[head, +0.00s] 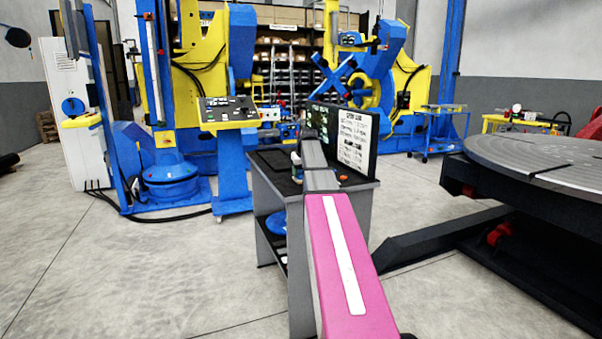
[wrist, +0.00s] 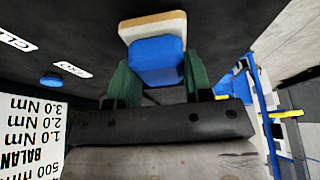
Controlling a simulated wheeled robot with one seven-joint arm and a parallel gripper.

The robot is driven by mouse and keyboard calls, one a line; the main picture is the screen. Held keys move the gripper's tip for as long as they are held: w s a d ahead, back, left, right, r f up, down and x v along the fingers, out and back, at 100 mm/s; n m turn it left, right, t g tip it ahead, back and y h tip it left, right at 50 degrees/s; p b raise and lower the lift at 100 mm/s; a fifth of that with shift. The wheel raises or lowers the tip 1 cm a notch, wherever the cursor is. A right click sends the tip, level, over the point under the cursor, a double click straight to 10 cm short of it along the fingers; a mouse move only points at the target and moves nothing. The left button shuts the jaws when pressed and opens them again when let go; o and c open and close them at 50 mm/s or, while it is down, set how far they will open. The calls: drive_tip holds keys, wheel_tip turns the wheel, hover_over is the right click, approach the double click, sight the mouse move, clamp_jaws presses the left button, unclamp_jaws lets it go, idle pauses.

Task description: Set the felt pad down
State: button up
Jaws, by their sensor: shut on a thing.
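In the wrist view, the felt pad (wrist: 153,27) is a blue block with a pale beige layer on its far side. My gripper (wrist: 158,75) is shut on the blue block, with a green finger on each side. Beyond it is the dark top of the cart (wrist: 82,35), with white labels that are partly cut off. Whether the pad touches this surface I cannot tell. In the head view, my pink arm reaches over the cart (head: 270,160) and hides most of the gripper and pad.
A white text board (head: 353,140) stands on the cart's right side; its print also shows in the wrist view (wrist: 30,130). A small blue round thing (wrist: 52,80) lies on the dark top. A large round slotted table (head: 540,155) is at the right. Open floor lies left.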

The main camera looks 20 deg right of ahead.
drive_tip(key=o, duration=1.1)
drive_tip(key=shift+f, duration=0.1)
drive_tip(key=shift+o, duration=0.2)
drive_tip(key=v, duration=1.2)
